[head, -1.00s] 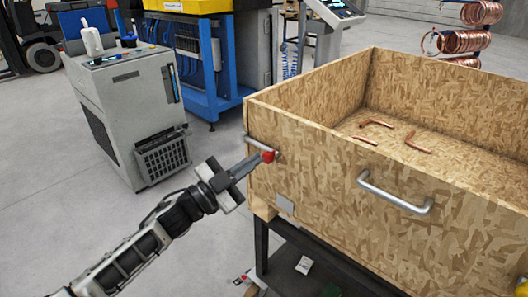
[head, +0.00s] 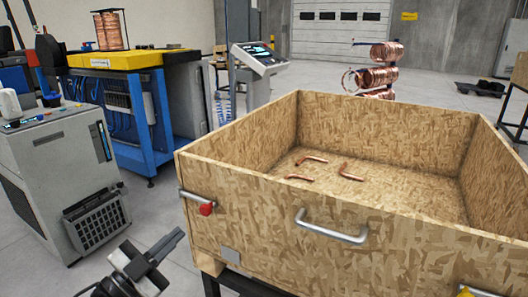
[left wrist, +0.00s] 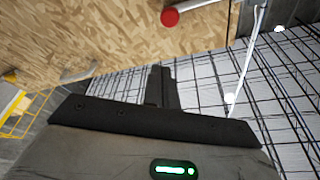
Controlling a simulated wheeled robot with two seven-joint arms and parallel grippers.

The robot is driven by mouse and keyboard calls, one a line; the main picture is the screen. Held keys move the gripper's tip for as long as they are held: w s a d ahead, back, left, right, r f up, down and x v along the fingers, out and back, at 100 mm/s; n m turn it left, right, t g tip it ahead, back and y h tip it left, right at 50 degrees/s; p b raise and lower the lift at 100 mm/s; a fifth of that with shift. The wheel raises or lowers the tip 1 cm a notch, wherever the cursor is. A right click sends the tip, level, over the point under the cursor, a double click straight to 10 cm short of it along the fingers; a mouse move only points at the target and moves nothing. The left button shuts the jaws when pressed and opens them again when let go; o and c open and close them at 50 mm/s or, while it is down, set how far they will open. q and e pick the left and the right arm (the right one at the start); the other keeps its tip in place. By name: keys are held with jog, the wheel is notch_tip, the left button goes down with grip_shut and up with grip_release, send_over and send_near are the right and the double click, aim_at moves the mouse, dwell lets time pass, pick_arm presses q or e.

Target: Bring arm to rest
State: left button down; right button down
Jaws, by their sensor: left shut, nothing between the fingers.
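My left gripper (head: 172,246) is at the lower left of the head view, in front of the crate's left corner and below its side handle. Its fingers are together and empty, apart from the crate. In the left wrist view the shut fingers (left wrist: 163,88) point toward the crate wall. My right gripper is in neither view. Bent copper tubes (head: 350,177) lie on the floor of the wooden crate (head: 330,262), several in all.
The crate has a metal front handle (head: 331,228) and a side handle with a red end (head: 206,209). A grey machine (head: 58,185) stands left. A blue bench with a yellow top (head: 125,58) and copper coils (head: 380,68) are behind. Grey floor lies between machine and crate.

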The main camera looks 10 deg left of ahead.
pick_arm(q)
jog(key=s+d+f+n+g+y, duration=0.3)
jog(key=s+d+f+n+g, duration=0.1)
jog(key=s+f, duration=0.4)
jog(key=s+d+f+n+g+y, duration=0.4)
jog(key=s+f, duration=0.5)
jog(key=f, duration=0.3)
jog(key=shift+s+d+f+n, duration=0.3)
jog(key=shift+d+n, duration=0.6)
jog(key=shift+d, duration=0.2)
